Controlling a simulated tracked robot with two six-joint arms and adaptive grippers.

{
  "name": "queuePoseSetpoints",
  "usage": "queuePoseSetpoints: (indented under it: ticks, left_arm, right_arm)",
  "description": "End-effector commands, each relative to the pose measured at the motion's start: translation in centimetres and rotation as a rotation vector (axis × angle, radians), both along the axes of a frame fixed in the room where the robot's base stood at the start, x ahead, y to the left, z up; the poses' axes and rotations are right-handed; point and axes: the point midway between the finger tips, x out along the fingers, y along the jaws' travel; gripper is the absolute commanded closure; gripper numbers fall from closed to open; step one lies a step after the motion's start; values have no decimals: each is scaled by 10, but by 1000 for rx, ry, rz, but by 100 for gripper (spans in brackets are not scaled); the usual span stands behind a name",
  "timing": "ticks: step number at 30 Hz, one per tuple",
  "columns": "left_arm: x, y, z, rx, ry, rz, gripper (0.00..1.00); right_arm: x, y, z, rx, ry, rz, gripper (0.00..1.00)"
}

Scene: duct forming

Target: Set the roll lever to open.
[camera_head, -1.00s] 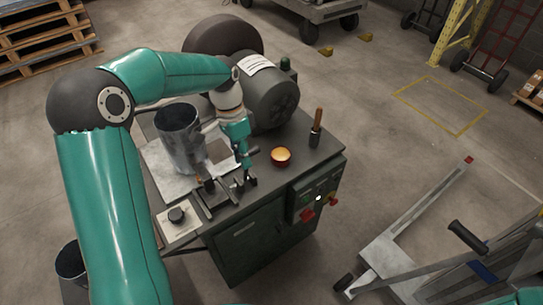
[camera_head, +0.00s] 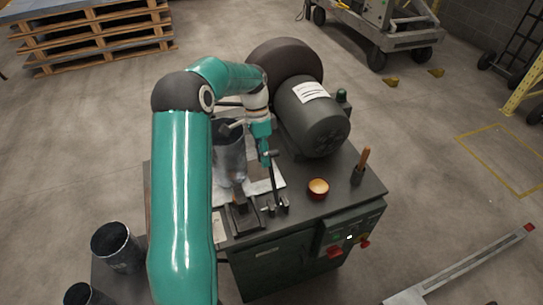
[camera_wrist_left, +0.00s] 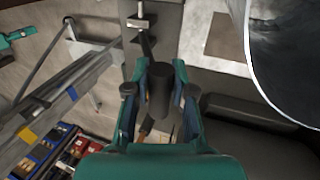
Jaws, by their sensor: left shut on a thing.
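My left gripper (camera_wrist_left: 155,93) is shut on the dark cylindrical grip of the roll lever (camera_wrist_left: 159,82); the grip stands between both fingers in the left wrist view. In the head view my left gripper (camera_head: 267,150) is over the machine bench, just right of the grey metal duct (camera_head: 231,160). The thin dark lever (camera_head: 275,185) runs from the fingers down to brackets near the bench's front edge. The open duct (camera_wrist_left: 290,50) also shows close by at the upper right of the wrist view. My right gripper is out of view.
A large dark motor (camera_head: 314,118) stands behind the gripper. An orange round object (camera_head: 318,189) and a wooden-handled tool (camera_head: 362,160) are to the right on the bench. A panel with red buttons (camera_head: 335,251) is on the front. A dark bucket (camera_head: 117,246) stands at left.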

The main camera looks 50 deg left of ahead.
Motion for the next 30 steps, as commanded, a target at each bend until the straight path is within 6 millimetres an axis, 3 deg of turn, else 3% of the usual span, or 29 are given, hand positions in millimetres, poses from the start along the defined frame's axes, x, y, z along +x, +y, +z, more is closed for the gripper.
queuePoseSetpoints:
  ticks: [16,17,21,30]
  left_arm:
    - [5,3,-5,13,3,-9,100]
    - [5,3,-5,13,3,-9,72]
    - [5,2,-5,10,4,-12,50]
    - [5,0,-3,6,5,-14,50]
  right_arm:
    - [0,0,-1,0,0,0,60]
    - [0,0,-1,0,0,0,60]
    - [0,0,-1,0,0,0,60]
    - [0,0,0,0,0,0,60]
